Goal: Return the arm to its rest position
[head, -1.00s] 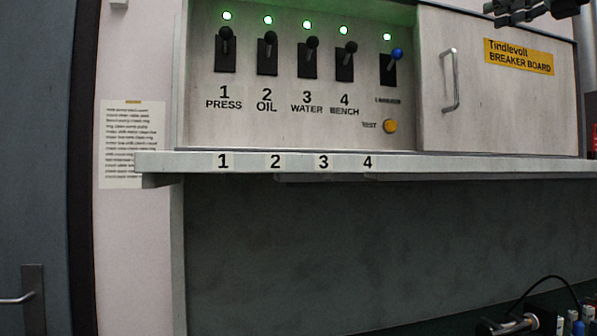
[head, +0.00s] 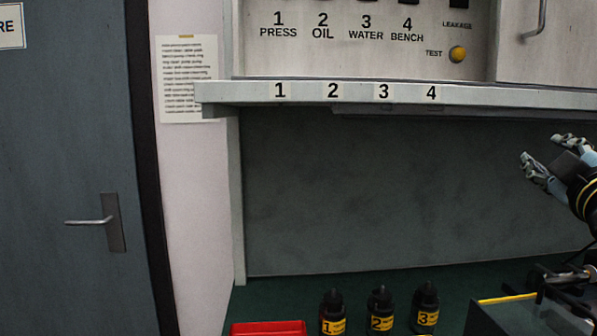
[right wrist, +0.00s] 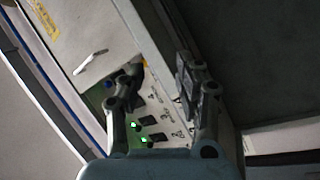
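My right gripper (head: 541,149) is at the right edge of the head view, below the level of the numbered shelf. Its two fingers are spread with nothing between them. In the right wrist view the same gripper (right wrist: 158,72) is open and empty, its fingers in front of the tilted breaker board (right wrist: 165,118) with lit green lamps. The fingers look apart from the board. My left gripper is not in view.
The numbered shelf (head: 300,95) juts out under the panel with the yellow TEST button (head: 457,54). Below, bottles 1 (head: 333,308), 2 (head: 380,305) and 3 (head: 425,302) stand on the green bench beside a red tray (head: 268,328). A door (head: 70,160) is at left.

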